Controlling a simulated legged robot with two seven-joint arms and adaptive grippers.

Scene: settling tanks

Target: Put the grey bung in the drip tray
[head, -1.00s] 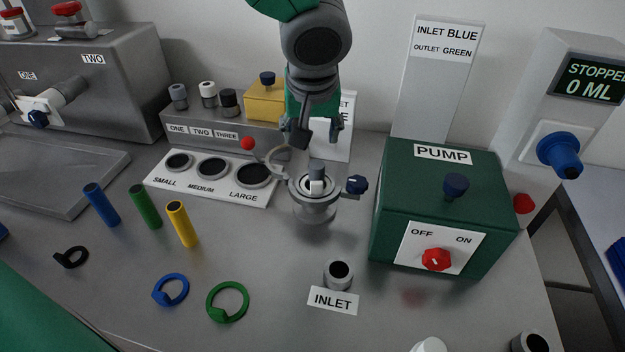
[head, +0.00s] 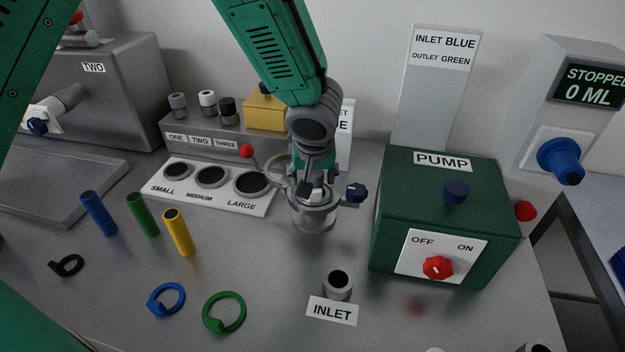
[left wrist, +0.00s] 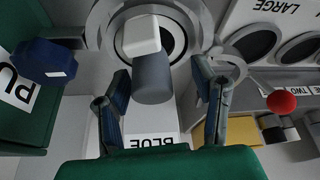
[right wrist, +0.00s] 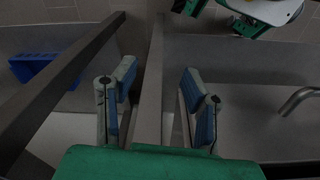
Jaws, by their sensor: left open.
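The grey bung (left wrist: 152,78) is an upright grey cylinder at the mouth of a round metal fitting (head: 314,217), with a white block (left wrist: 142,35) beside it. My left gripper (head: 315,188) is over the fitting. In the left wrist view my left gripper (left wrist: 161,90) is open, with its fingers either side of the bung and visible gaps to it. In the head view the gripper largely hides the bung. The drip tray (head: 50,200), a flat grey metal tray, lies at the far left. My right gripper (right wrist: 160,100) is open and empty.
The green pump (head: 445,215) stands to the right. Blue (head: 98,213), green (head: 142,214) and yellow (head: 179,232) tubes stand between fitting and tray. A grey bar (right wrist: 153,85) runs between the right fingers.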

